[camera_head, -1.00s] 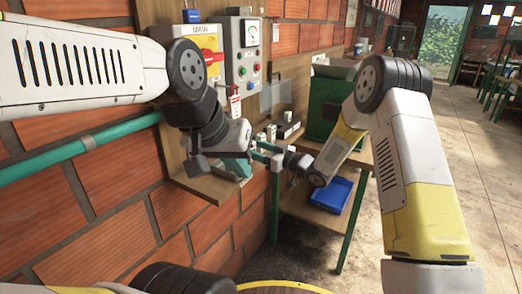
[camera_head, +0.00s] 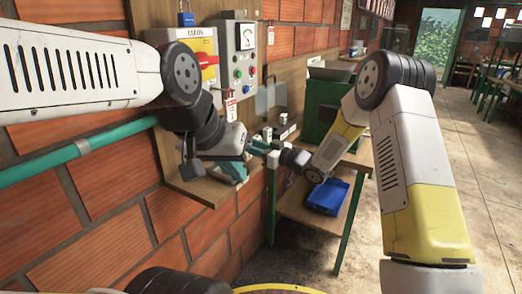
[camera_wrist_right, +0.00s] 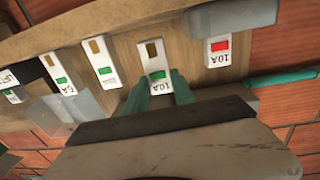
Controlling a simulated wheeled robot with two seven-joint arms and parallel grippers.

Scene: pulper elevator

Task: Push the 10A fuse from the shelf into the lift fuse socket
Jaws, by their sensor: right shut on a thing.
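In the right wrist view, a white 10A fuse (camera_wrist_right: 153,56) with a green mark stands at the wooden shelf (camera_wrist_right: 190,25), its label upside down. My right gripper (camera_wrist_right: 160,88) is shut on it, teal fingers on both sides of its label end. Another white piece with a red mark and 10A label (camera_wrist_right: 218,48) is right of it, partly under a grey block (camera_wrist_right: 232,15). A LIFT label (camera_wrist_right: 10,77) is cut off at the left edge. In the head view my right gripper (camera_head: 260,147) reaches the shelf. My left gripper (camera_head: 237,170) is beside it; its finger gap is unclear.
More white fuses, one marked 6A (camera_wrist_right: 63,75), stand left of the held one. A clear plate (camera_wrist_right: 95,100) is near them. In the head view, a control panel (camera_head: 240,60) is above the shelf, and a blue tray (camera_head: 328,196) is on the lower bench.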

